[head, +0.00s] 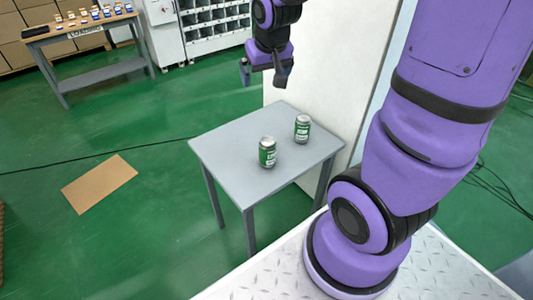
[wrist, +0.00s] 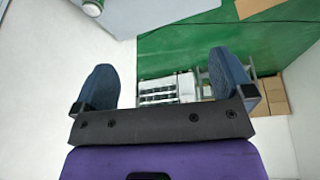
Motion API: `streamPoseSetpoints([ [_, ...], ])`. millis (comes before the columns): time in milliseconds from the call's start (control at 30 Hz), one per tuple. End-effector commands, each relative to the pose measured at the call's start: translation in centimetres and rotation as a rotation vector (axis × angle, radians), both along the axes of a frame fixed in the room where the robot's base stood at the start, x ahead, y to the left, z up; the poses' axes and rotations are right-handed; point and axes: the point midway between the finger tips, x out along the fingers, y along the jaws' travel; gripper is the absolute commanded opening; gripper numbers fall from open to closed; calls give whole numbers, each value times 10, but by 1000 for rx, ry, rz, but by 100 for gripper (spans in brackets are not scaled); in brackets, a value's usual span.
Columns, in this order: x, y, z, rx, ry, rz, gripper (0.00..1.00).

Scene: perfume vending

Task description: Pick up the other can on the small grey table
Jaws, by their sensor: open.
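Two green and silver cans stand upright on the small grey table (head: 225,143) in the head view. My gripper (head: 264,82) is open and empty, above and beyond the table's far edge, apart from both cans. In the wrist view its two fingers (wrist: 165,85) are spread with nothing between them. Part of one can (wrist: 92,5) shows at the top left edge there, on the table (wrist: 150,15).
A white panel (head: 330,95) stands upright right behind the table, close to my arm. A workbench (head: 95,75) with small items is at the back left, beside shelving (head: 215,25). A cardboard sheet (head: 100,183) lies on the open green floor.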

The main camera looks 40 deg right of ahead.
Motion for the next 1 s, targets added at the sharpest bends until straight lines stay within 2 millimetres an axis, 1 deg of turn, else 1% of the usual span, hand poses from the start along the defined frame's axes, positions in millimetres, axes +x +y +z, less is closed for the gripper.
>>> streamPoseSetpoints([
  [33,8,-6,-18,1,17,-11,99],
  [167,27,-18,-59,4,33,-39,99],
  [267,38,-28,-91,8,45,-60,99],
  [300,41,-32,-105,11,49,-68,99],
  [500,51,-48,-173,27,73,-101,99],
  [600,52,-54,-201,36,80,-115,99],
  [733,51,-58,-227,45,88,-125,99],
  [1000,53,-62,-253,52,91,-132,99],
])
